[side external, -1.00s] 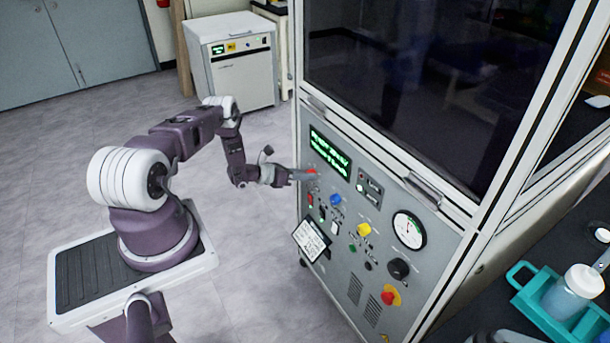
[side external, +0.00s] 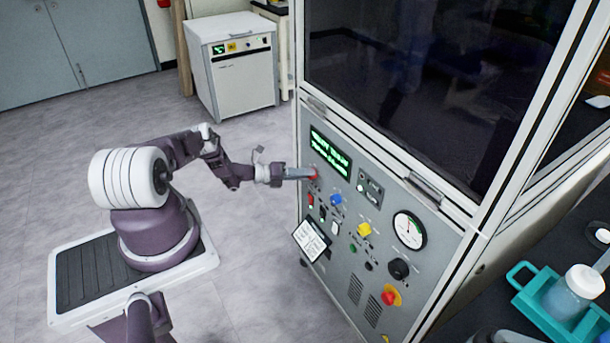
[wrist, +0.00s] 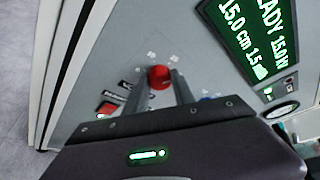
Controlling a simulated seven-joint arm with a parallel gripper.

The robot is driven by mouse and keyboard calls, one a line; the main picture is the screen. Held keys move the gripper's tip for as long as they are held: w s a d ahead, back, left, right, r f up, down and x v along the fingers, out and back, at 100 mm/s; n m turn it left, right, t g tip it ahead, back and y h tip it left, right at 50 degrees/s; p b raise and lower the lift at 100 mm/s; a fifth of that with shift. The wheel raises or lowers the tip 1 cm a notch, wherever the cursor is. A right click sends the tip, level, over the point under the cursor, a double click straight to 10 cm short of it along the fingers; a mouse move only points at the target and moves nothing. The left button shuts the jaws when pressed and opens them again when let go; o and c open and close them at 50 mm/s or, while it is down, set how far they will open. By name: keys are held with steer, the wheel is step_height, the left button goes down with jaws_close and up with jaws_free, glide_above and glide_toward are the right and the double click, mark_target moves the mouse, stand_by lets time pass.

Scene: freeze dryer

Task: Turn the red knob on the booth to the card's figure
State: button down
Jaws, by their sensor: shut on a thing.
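The red knob (wrist: 159,77) sits on the grey front panel of the booth (side external: 325,273). It also shows in the side view (side external: 314,174), at the panel's upper left below the green display. My gripper (wrist: 158,82) is shut on the red knob, one finger on each side of it. In the side view my gripper (side external: 307,174) reaches the panel from the left. The white card (side external: 311,240) is fixed low on the panel's left side; its writing is too small to read. Small scale marks surround the knob, but its pointer cannot be made out.
The green display (side external: 330,152) is above the knob. A blue knob (side external: 335,199), a yellow knob (side external: 364,230), red switches (side external: 311,200), a round gauge (side external: 409,229) and a red emergency button (side external: 389,296) share the panel.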

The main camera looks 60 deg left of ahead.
steer(key=shift+n, duration=0.5)
stand_by(0.3)
steer(key=c, duration=1.1)
jaws_free()
steer(key=shift+o, duration=0.2)
steer(key=v, duration=0.7)
steer(key=shift+a+f, duration=0.2)
